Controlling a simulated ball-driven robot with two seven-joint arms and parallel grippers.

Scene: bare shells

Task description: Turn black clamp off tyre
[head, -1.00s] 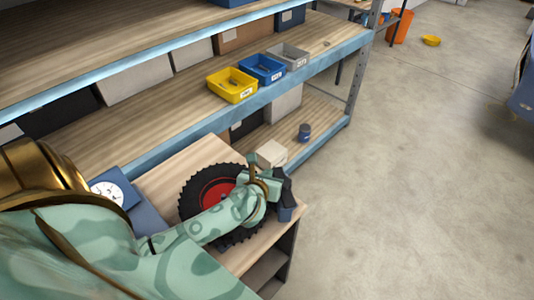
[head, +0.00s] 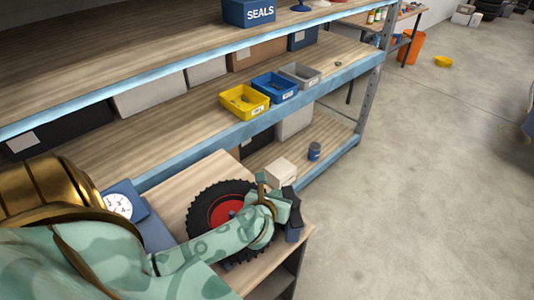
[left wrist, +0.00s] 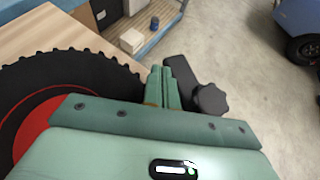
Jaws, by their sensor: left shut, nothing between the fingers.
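The tyre (head: 205,195), black and knobbly with a red hub, lies on a small wooden bench, partly hidden by my left arm. The left wrist view shows the tyre (left wrist: 90,68) at left. The black clamp (head: 291,197) is at the tyre's right side. In the left wrist view the clamp (left wrist: 210,99) shows a lobed knob and a bar. My left gripper (head: 283,208) is shut and empty beside the clamp. Its closed fingers (left wrist: 166,85) lie just left of the bar and knob; I cannot tell whether they touch. My right gripper is out of view.
A blue box with a white dial (head: 117,206) stands left of the tyre. Behind is a shelf with yellow (head: 245,101), blue (head: 274,86) and grey (head: 300,74) bins. A pale block (head: 281,172) and a small blue can (head: 314,151) sit low down.

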